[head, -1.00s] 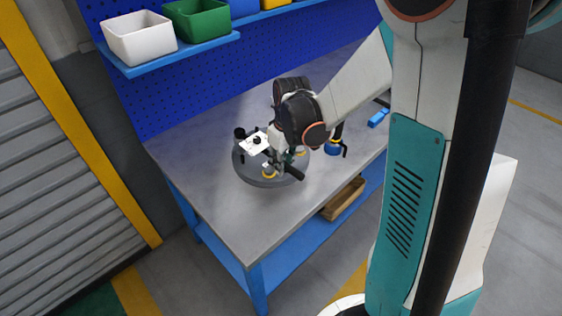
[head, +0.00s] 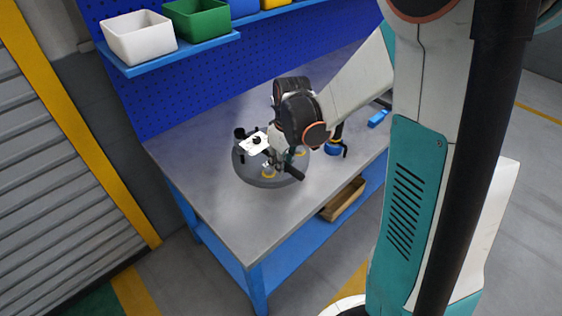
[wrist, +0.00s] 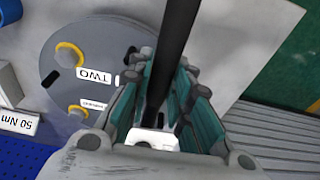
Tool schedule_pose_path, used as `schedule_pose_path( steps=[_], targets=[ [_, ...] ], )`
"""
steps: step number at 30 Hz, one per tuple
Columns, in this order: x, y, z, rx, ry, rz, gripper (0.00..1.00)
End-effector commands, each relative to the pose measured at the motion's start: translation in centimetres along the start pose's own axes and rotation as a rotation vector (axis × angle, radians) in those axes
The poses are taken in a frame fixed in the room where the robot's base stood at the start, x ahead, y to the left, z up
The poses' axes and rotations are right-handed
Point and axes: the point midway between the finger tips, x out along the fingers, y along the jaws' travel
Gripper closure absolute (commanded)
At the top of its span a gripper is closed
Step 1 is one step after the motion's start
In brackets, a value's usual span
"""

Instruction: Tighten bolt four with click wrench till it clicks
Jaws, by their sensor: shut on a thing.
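A round grey flanged shell (head: 262,180) lies on the workbench. A second label beside another ring (wrist: 78,110) is too small to read. My gripper (wrist: 158,95) is shut on the black bar of the click wrench (wrist: 178,40), above the flange's edge. The wrench handle (head: 295,173) also shows in the head view. The wrench's working end and bolt four cannot be made out.
A 50 Nm label (wrist: 18,122) shows in the wrist view. The bench's front (head: 250,220) is clear.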

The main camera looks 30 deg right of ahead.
Motion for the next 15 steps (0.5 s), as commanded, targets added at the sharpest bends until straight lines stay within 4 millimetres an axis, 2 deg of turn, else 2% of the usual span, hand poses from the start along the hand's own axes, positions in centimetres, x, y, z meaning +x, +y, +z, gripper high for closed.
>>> schedule_pose_path(
  steps=[15],
  targets=[
    [1.1, 0.0, 0.1, 0.0, 0.001, 0.0, 1.0]
  ],
)
